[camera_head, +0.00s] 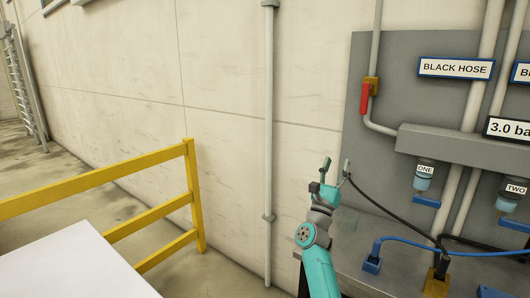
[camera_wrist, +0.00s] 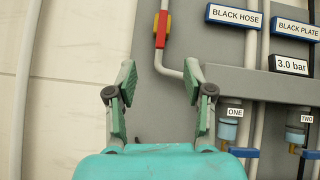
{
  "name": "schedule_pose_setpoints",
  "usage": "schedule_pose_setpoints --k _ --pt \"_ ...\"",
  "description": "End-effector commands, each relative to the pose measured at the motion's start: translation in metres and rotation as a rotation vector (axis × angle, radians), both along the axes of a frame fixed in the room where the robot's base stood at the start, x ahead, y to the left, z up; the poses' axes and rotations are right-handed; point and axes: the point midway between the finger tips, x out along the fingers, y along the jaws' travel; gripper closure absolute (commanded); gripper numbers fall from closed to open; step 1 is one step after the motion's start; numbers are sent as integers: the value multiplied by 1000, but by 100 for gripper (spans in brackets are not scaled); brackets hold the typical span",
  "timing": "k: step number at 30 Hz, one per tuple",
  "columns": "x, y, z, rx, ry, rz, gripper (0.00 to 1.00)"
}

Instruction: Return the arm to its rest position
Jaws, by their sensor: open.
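My teal arm rises from the bottom of the head view, and my gripper (camera_head: 335,166) is raised in front of the cream wall, just left of the grey panel. Its two fingers are spread apart in the wrist view (camera_wrist: 160,85), with nothing between them. Behind the fingers is the grey panel (camera_wrist: 155,125). In the head view a black hose end appears close to the right finger; I cannot tell whether they touch.
The grey panel (camera_head: 390,60) carries a red-handled valve (camera_head: 365,97), a grey manifold (camera_head: 450,147) and units marked ONE (camera_head: 424,178) and TWO (camera_head: 510,198). Black and blue hoses (camera_head: 400,240) lie over the bench at right. A yellow railing (camera_head: 195,195) and white surface (camera_head: 75,268) are left.

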Motion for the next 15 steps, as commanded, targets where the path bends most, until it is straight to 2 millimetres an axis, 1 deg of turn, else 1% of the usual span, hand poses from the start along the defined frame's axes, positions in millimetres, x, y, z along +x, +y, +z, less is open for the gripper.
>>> schedule_pose_setpoints --k 1,5,8,11,12,15 --pt "-5 0 -13 -18 19 -11 48" --pt "-18 1 -45 -79 73 -47 48" --pt "-34 2 -77 -144 127 -84 48" --pt "-56 3 -117 -230 198 -130 48" --pt "-67 4 -133 -268 226 -151 48" --pt "-94 5 -170 -364 298 -199 48"
